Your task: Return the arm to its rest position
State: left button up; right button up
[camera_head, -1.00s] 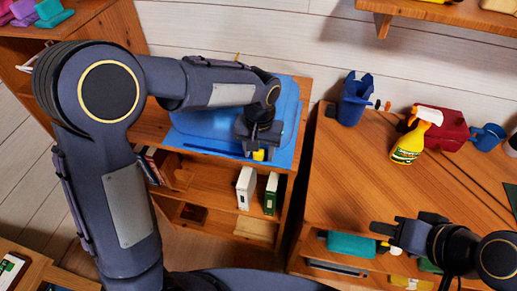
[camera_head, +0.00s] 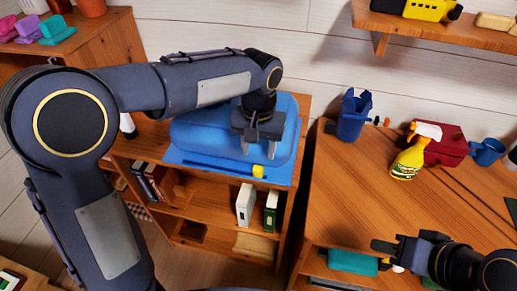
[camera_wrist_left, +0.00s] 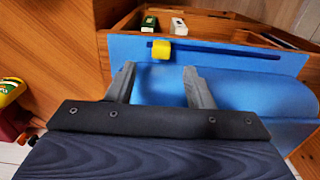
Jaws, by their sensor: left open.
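My left gripper (camera_head: 258,140) hangs over a blue rounded case (camera_head: 200,130) on a wooden shelf unit. In the left wrist view its two fingers (camera_wrist_left: 160,82) are apart with nothing between them, and the blue surface shows beyond. A small yellow block (camera_head: 258,171) sits at the front edge of the blue sheet (camera_head: 210,165); it also shows past the fingertips in the left wrist view (camera_wrist_left: 161,50). My right gripper (camera_head: 385,248) is at the lower right, over the front edge of the wooden desk; its finger gap is not clear.
The wooden desk (camera_head: 360,200) on the right carries a blue bin (camera_head: 353,115), a yellow spray bottle (camera_head: 408,160), a red box (camera_head: 445,148) and a blue mug (camera_head: 487,151). A wall shelf (camera_head: 430,25) is above. Books (camera_head: 245,204) stand on the lower shelf.

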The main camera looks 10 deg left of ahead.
pick_arm(q)
jog(key=s+a+r+n+t+h, duration=0.1)
jog(key=s+a+r+t+h, duration=0.15)
jog(key=s+a, duration=0.85)
jog(key=s+a+f+n+t+h, duration=0.1)
jog(key=s+a+f+t, duration=0.1)
jog(key=s, duration=0.8)
jog(key=shift+f+n+t, duration=0.25)
jog(key=shift+n+t, duration=0.05)
jog(key=shift+t, duration=0.25)
jog(key=shift+a, duration=0.1)
dwell(0.7)
